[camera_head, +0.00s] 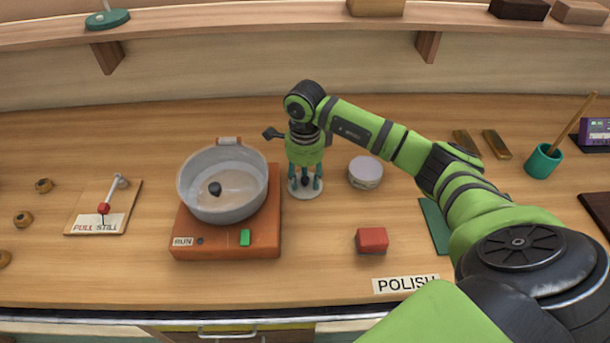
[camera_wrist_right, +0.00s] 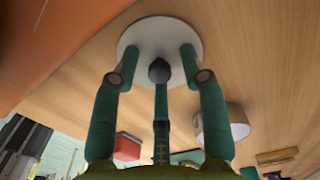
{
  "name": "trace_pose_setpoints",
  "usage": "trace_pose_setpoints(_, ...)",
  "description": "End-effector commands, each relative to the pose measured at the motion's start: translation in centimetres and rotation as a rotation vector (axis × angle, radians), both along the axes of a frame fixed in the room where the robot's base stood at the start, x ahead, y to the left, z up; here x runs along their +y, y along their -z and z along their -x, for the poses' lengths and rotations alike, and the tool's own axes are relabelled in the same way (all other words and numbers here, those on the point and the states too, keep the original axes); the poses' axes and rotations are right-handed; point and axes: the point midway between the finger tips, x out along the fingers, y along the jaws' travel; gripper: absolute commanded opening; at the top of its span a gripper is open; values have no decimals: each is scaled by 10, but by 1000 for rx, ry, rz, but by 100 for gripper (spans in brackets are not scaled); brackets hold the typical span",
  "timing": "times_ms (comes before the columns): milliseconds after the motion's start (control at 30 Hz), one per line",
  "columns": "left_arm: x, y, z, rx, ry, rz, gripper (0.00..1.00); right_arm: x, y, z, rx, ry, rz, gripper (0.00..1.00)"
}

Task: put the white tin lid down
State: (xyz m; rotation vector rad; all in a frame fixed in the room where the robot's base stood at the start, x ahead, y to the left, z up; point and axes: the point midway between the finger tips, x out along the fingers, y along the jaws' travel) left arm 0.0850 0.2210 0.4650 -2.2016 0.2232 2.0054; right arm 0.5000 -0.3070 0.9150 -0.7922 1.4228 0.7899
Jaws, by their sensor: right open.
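The white tin lid (camera_head: 306,194) is a round pale disc that appears to lie flat on the bench, just right of the orange box with the grey pan. In the right wrist view the lid (camera_wrist_right: 160,33) lies beyond my fingertips, and a dark knob-like piece shows in front of its near edge. My right gripper (camera_head: 305,181) points straight down over the lid. Its teal fingers are spread apart, open, on both sides of that dark piece. I cannot tell whether the middle finger touches it. My left gripper is not in view.
The grey pan (camera_head: 222,164) stands on the orange box (camera_head: 210,242) close on the left. A small round tin (camera_head: 366,174) stands close on the right. A red block (camera_head: 371,240) and a POLISH label (camera_head: 405,283) are nearer the front. Bare bench lies in front of the lid.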

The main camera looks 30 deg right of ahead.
Motion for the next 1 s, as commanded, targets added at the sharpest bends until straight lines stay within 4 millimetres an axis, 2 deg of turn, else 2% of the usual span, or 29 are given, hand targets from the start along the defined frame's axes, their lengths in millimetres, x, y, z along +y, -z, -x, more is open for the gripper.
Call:
trace_pose_setpoints(100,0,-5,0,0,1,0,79,0,-5,0,0,0,0,44)
trace_pose_setpoints(167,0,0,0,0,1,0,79,0,-8,-1,-4,0,0,44)
trace_pose_setpoints(267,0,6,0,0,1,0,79,0,-24,-2,-7,-2,0,44)
trace_pose_setpoints(500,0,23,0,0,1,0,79,0,-77,-2,-8,0,0,44)
trace_pose_setpoints(700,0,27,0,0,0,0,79,0,-111,-1,-3,1,2,44)
trace_pose_setpoints(800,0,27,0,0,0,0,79,0,-120,0,-2,1,0,44)
trace_pose_setpoints(1000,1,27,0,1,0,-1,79,0,-124,0,1,1,1,44)
